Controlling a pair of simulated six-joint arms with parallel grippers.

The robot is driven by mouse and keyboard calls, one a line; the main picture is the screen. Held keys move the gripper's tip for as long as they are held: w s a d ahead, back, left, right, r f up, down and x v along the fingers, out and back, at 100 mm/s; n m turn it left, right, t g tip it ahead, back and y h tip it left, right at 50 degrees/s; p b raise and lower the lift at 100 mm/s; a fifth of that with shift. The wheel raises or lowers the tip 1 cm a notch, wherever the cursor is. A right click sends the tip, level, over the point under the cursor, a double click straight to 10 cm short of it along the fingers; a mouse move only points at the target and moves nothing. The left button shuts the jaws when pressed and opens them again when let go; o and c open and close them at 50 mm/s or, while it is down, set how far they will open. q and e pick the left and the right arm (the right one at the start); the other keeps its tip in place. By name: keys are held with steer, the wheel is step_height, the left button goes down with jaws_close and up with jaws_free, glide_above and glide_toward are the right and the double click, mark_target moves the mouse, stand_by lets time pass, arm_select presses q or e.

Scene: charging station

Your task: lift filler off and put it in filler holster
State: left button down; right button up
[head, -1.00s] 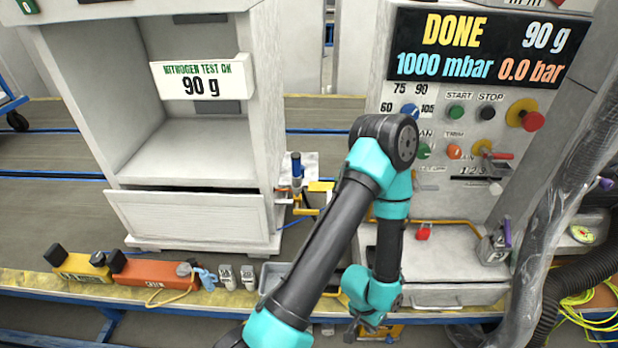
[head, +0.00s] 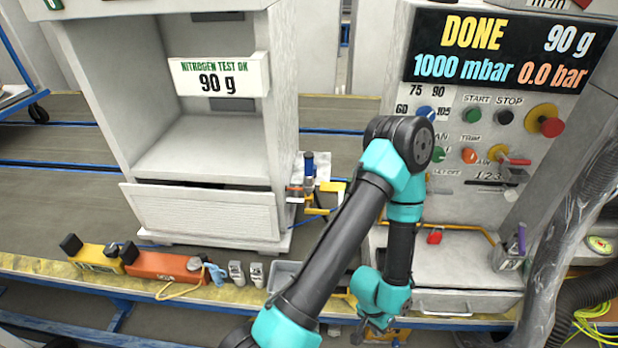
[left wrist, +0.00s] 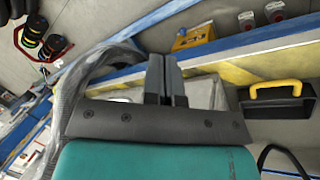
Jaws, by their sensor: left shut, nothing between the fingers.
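A blue-topped upright tool, which looks like the filler (head: 308,164), stands at the lower right side of the white cabinet among yellow and orange fittings. Its lower end is hard to make out. A small grey holder with a purple-handled piece (head: 510,252) sits on the right machine's shelf; I cannot tell whether it is the filler holster. My left gripper (head: 372,331) is low in front of that machine, well apart from the blue-topped tool. In the left wrist view its fingers (left wrist: 166,78) are together and empty. My right gripper is not in view.
The white cabinet (head: 200,215) reads 90 g; the machine's display (head: 508,50) reads DONE. Yellow (head: 97,257) and orange (head: 165,267) devices lie on the front ledge. Dark hoses (head: 590,290) hang at the right. A yellow-handled dark case (left wrist: 278,100) shows in the wrist view.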

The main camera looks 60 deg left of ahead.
arm_select(q)
steer(key=c, duration=0.7)
jaws_free()
steer(key=shift+o, duration=0.2)
